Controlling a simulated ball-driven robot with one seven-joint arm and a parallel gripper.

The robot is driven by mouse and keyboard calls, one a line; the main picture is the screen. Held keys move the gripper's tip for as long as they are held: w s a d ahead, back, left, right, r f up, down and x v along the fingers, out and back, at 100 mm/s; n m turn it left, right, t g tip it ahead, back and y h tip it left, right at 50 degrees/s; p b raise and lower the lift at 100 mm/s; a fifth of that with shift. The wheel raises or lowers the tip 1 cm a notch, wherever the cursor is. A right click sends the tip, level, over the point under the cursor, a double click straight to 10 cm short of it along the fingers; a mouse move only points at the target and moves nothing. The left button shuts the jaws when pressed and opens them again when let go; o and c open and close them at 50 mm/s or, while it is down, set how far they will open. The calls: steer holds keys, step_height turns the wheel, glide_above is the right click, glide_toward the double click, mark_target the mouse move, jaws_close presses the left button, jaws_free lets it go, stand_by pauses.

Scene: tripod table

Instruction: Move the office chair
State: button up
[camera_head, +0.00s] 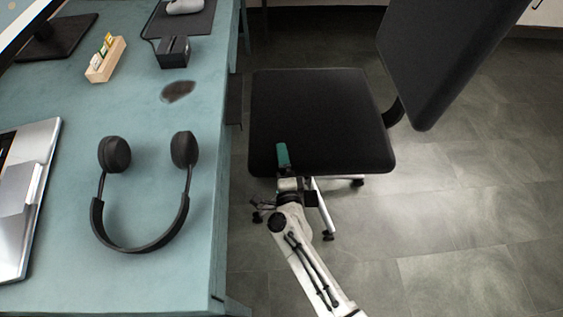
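The office chair (315,110) stands on the floor to the right of the desk, with a black square seat. Its black backrest (440,50) rises at the upper right, and its light metal base with dark casters shows partly below the seat. My gripper (283,155) is at the near edge of the seat, left of its middle, with a green finger part seen over the seat. Whether it touches the seat, and whether its fingers are apart, cannot be told from this view.
A teal desk (60,105) fills the left side. It holds black headphones (140,245), a silver laptop (28,190), a wooden card holder (105,60) and a black box (173,53). Grey tiled floor (480,220) is clear to the right and front of the chair.

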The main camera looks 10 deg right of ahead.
steer(key=shift+d, duration=0.15)
steer(key=shift+s, duration=0.15)
steer(key=s+p, duration=0.3)
steer(key=s, duration=0.7)
steer(key=shift+s, duration=0.25)
steer(key=shift+c, duration=0.4)
